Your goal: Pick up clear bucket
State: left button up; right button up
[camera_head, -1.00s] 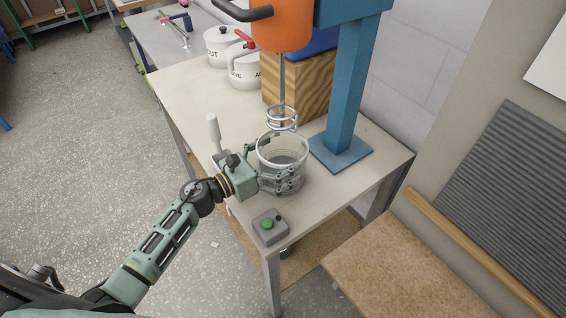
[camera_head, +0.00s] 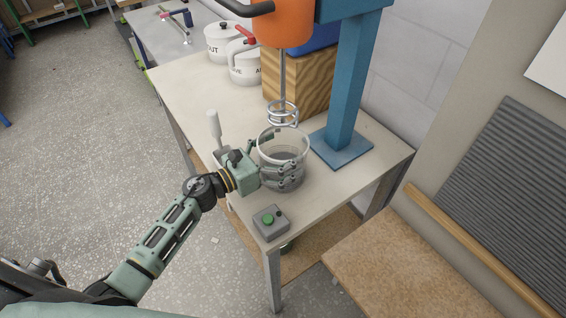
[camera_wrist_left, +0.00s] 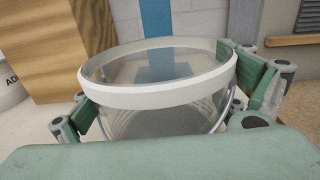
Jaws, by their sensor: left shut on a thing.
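The clear bucket (camera_head: 284,147) has a white rim and stands upright at the table, under a wire whisk (camera_head: 283,113) that hangs from an orange mixer. My left gripper (camera_head: 277,162) reaches in from the left, with a finger on either side of the bucket, and is shut on it. In the left wrist view the bucket (camera_wrist_left: 160,95) fills the middle, with the gripper fingers (camera_wrist_left: 160,115) at its left and right sides. I cannot tell whether its base touches the table. My right gripper is not in view.
The table (camera_head: 205,98) also holds a control box with a green button (camera_head: 270,223), a blue mixer stand (camera_head: 342,150), a wooden block (camera_head: 296,82) and white lidded pots (camera_head: 243,64). A white-handled item (camera_head: 214,126) stands left of the bucket. A lower brown table (camera_head: 400,265) is at right.

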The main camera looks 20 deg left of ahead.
pick_arm(q)
jog(key=shift+c, duration=0.9)
jog(key=shift+w+r, duration=0.1)
jog(key=shift+r, duration=0.05)
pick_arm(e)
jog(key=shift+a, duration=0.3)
